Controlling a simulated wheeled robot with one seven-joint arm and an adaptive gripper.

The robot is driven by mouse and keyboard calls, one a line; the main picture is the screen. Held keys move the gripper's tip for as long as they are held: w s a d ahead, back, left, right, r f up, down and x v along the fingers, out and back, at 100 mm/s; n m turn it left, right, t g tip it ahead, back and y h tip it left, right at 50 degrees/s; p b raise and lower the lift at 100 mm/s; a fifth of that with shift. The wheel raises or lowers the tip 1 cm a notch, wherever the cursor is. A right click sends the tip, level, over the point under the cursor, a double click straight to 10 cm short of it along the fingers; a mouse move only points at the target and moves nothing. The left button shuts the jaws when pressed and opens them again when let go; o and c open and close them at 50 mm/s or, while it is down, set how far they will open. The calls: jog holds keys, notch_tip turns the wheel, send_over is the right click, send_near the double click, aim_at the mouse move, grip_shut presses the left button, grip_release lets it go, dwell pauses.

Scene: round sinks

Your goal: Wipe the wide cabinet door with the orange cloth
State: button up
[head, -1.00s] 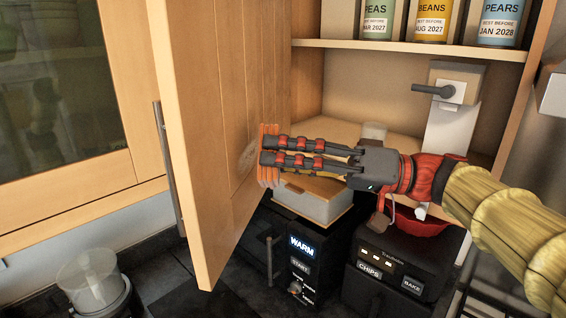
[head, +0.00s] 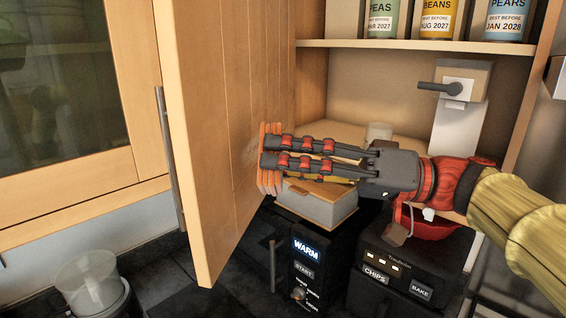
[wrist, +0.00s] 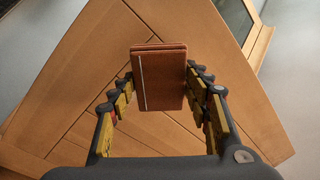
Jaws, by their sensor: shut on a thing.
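The wide cabinet door (head: 212,140) stands swung open, showing its panelled wooden face towards my gripper. In the wrist view the cloth (wrist: 158,80) sits between the fingers, in front of the door (wrist: 90,75). The cloth is at the door's face; I cannot tell for certain whether it touches.
Cans (head: 438,18) stand on the shelf (head: 420,45) above. A lidded box (head: 318,203) rests on a black appliance (head: 300,255) below my gripper, beside another black appliance (head: 395,265). A clear blender-like cup (head: 90,282) stands at lower left. A glazed cabinet (head: 60,95) is left.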

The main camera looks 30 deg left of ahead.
jog(key=shift+r+b+v, duration=0.15)
jog(key=shift+v, duration=1.25)
jog(key=shift+r+b+v, duration=0.1)
jog(key=shift+b+v, duration=0.05)
jog(key=shift+v, duration=1.3)
jog(key=shift+w, duration=0.25)
jog(key=v, duration=0.2)
jog(key=shift+w+d, duration=0.25)
jog(key=shift+d, duration=0.1)
jog(key=o, duration=0.9)
jog(key=c, duration=0.9)
jog(key=shift+w+r, duration=0.1)
jog(key=shift+r, duration=0.05)
